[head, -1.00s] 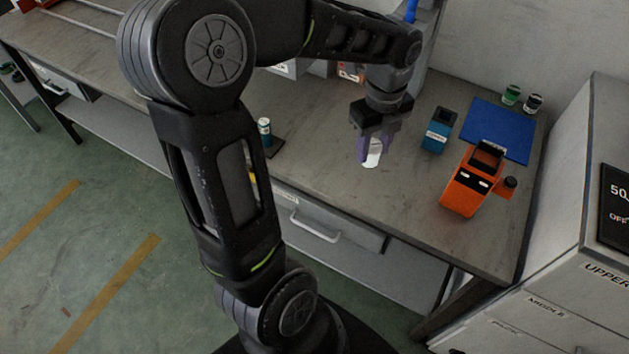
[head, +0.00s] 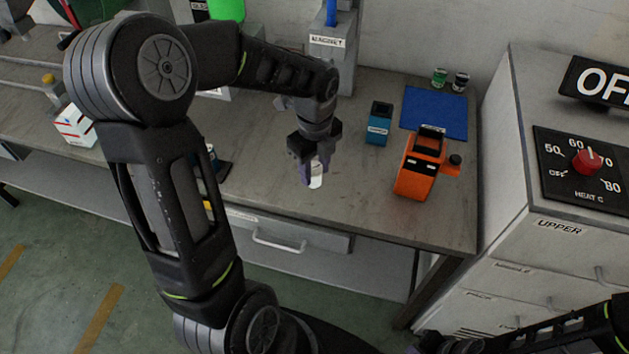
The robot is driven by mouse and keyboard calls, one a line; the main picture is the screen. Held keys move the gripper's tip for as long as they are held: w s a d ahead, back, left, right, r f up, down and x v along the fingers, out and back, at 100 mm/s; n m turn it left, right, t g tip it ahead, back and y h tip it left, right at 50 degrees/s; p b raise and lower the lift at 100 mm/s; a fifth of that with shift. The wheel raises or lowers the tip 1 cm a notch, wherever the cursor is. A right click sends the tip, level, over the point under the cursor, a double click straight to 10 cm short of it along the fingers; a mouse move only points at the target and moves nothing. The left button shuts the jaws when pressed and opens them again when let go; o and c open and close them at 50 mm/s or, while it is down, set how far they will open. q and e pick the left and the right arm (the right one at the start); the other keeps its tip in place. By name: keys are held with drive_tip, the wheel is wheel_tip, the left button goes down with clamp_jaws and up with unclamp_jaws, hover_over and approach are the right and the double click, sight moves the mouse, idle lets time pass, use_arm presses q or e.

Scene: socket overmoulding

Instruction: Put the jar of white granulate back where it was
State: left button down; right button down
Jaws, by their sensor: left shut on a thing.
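The jar of white granulate (head: 317,181) is between the purple fingers of my left gripper (head: 313,176). Only a white, roughly upright part of the jar shows below the fingers; its top and label are hidden. The left gripper is shut on it, over the worktop in front of the small blue box. I cannot tell whether the jar touches the worktop.
A blue box (head: 378,130) and an orange device (head: 415,175) stand right of the gripper. Behind lie a blue mat (head: 435,112), a green-lidded jar (head: 439,78) and a dark-lidded jar (head: 460,83). The grey worktop (head: 350,205) is clear near the gripper. A cabinet (head: 515,190) bounds the right.

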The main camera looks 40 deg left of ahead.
sight(315, 182)
use_arm(q)
drive_tip(key=shift+f, duration=0.45)
drive_tip(key=shift+f, duration=0.15)
drive_tip(key=shift+f, duration=1.75)
drive_tip(key=shift+f, duration=0.15)
drive_tip(key=c, duration=0.9)
unclamp_jaws()
wheel_tip(315, 182, up, 12)
drive_tip(key=shift+r, duration=0.2)
